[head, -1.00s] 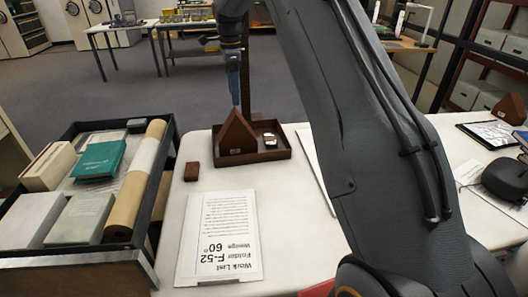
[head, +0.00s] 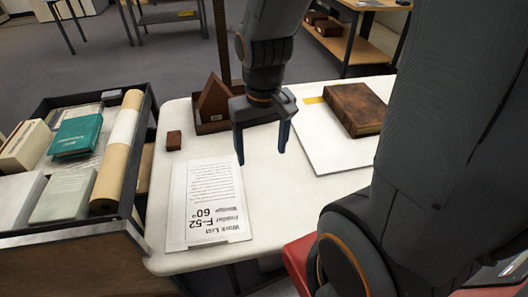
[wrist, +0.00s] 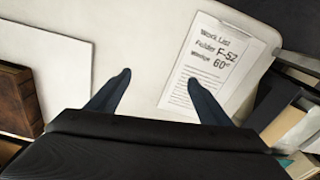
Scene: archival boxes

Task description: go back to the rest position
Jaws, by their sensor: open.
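My gripper (head: 262,150) hangs over the white table (head: 270,213) in the head view, its two fingers apart with nothing between them. It is to the right of the printed work list sheet (head: 207,200) and to the left of the brown book. In the wrist view my gripper's fingers (wrist: 160,92) are spread above bare table. The work list (wrist: 212,62) lies to the right of them there, partly behind the right finger.
A brown book (head: 357,108) lies on a white board (head: 318,148). A brown tray with a wedge (head: 214,98) stands behind my gripper, and a small brown block (head: 173,140) lies left of it. A cart (head: 141,148) with boxes and a roll stands at the left.

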